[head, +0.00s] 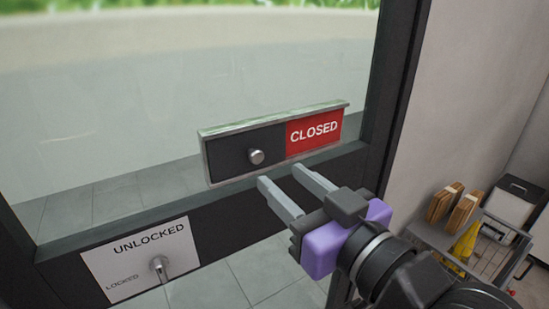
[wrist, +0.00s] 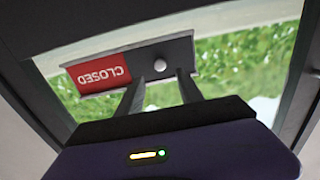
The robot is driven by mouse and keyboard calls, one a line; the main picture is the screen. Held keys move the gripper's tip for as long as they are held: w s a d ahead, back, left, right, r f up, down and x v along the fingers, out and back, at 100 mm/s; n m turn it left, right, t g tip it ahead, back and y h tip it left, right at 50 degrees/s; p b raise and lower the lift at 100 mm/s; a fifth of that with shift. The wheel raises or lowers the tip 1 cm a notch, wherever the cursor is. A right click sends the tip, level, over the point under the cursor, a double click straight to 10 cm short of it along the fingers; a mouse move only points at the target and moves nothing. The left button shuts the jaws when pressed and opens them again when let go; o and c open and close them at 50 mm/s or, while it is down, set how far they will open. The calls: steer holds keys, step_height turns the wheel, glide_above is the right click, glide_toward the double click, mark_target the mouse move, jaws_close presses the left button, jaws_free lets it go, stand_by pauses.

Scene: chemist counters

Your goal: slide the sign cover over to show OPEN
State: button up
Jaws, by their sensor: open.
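The sign (head: 274,142) is a metal-framed strip on the glass door, tilted in the head view. Its dark sliding cover (head: 228,155) is over the left half and has a round silver knob (head: 256,157). The right half shows a red CLOSED panel (head: 314,132). My gripper (head: 288,189) is open and empty, just below and in front of the sign, its fingers pointing towards it. In the wrist view the knob (wrist: 160,65) appears between the two finger tips (wrist: 159,78), with the CLOSED panel (wrist: 97,77) upside down at left. Contact with the knob is not visible.
A white UNLOCKED/LOCKED plate (head: 142,260) with a metal latch (head: 159,266) is lower left on the door. The dark door frame (head: 396,80) stands to the right. A cart (head: 465,245) with folders and a yellow item stands at far right.

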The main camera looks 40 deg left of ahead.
mark_target(259, 157)
steer(key=p+x, duration=0.1)
steer(key=x, duration=0.6)
jaws_close()
stand_by(1.4)
